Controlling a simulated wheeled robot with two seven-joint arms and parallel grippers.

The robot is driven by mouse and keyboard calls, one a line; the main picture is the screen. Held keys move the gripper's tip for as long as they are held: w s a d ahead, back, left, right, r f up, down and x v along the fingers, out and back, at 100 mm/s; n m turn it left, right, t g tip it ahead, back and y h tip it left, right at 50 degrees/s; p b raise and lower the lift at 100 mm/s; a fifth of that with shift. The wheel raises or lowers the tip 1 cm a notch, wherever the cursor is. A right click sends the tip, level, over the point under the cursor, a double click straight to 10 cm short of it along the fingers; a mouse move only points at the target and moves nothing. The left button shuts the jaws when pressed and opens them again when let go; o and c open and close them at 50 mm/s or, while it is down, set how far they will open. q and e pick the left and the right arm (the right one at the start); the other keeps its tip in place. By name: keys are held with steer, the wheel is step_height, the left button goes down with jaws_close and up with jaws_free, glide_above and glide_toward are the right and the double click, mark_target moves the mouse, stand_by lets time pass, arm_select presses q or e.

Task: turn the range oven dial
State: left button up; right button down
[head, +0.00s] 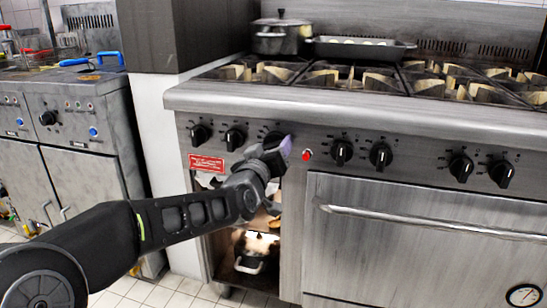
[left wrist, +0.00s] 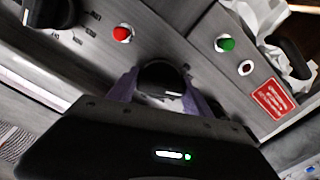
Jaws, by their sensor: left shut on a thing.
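The steel range (head: 340,107) has a row of black dials along its front panel. My left gripper (head: 282,148) reaches up to the dial (head: 272,137) just left of the red light (head: 307,155). In the left wrist view its purple fingers (left wrist: 162,88) are closed around that black dial (left wrist: 162,75), one on each side. The gripper body hides part of the dial, and its marking cannot be read. Another dial (head: 341,152) stands to the right of the red light. My right gripper is not in view.
The oven door (head: 420,250) with its long handle (head: 420,222) lies below the panel at right. An open compartment (head: 225,262) is under my gripper. A pot (head: 277,40) and a dark pan (head: 360,50) stand on the range top. A fryer unit (head: 70,120) is at left.

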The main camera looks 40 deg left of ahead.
arm_select(q)
steer(key=shift+f+n+b, duration=0.15)
steer(key=shift+n+b, duration=0.65)
steer(key=shift+n, duration=0.4)
steer(key=o, duration=1.3)
steer(key=p+v, duration=0.2)
steer(key=v, duration=0.5)
steer(key=shift+s+d, duration=0.15)
steer(key=shift+s, duration=0.25)
